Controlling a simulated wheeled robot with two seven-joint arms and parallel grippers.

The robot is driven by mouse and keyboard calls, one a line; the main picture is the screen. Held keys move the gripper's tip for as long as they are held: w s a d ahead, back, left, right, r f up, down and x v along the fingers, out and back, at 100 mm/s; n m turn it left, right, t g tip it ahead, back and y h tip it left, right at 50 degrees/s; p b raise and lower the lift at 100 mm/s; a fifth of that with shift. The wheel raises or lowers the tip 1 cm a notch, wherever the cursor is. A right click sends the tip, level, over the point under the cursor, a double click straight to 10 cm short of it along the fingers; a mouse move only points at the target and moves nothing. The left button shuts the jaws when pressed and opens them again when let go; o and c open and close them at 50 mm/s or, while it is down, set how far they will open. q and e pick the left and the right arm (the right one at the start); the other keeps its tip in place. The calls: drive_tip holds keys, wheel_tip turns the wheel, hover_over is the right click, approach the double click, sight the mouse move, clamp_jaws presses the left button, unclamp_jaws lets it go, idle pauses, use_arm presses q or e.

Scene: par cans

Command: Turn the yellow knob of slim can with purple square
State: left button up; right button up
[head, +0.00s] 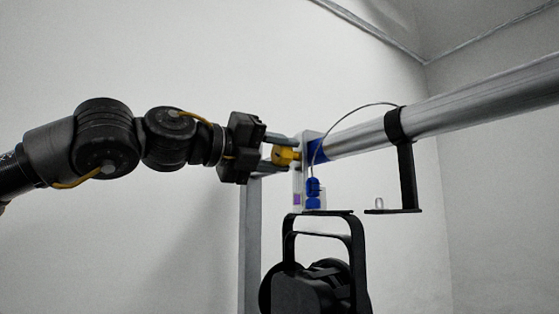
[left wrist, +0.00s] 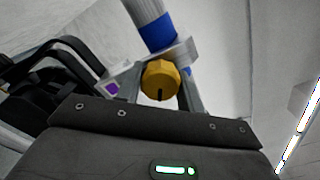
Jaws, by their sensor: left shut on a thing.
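The yellow knob (head: 287,156) is on the side of a light clamp piece at the left end of the metal bar. In the left wrist view the knob (left wrist: 160,80) faces the camera, with a dark slot at its lower edge. My left gripper (head: 284,150) reaches in from the left and is shut on the knob, one finger on each side. A purple square (head: 297,199) marks the light bracket just below; it also shows in the left wrist view (left wrist: 113,89). The black can (head: 315,288) hangs beneath by its yoke. My right gripper is not in view.
The metal bar (head: 470,108) runs to the upper right with a blue band (head: 317,151) near the clamp. A thin cable arcs from a blue connector (head: 313,187) to the bar. A black hanger (head: 406,170) hangs farther right. A grey post (head: 250,240) stands below my gripper.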

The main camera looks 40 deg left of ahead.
use_arm(q)
drive_tip(key=m+b, duration=0.1)
drive_tip(key=m, duration=0.3)
drive_tip(key=shift+f+m, duration=0.1)
drive_tip(key=shift+m, duration=0.2)
drive_tip(key=m+b, duration=0.1)
drive_tip(key=m, duration=0.4)
drive_tip(key=shift+b, duration=0.3)
drive_tip(key=m+b, duration=0.1)
drive_tip(key=m, duration=0.4)
drive_tip(key=shift+m, duration=0.4)
drive_tip(key=m+b, duration=0.1)
drive_tip(key=m, duration=0.2)
drive_tip(key=shift+m, duration=0.4)
drive_tip(key=m, duration=1.4)
drive_tip(key=shift+r+p, duration=0.2)
drive_tip(key=shift+p, duration=0.15)
drive_tip(key=m, duration=0.5)
drive_tip(key=shift+m, duration=0.4)
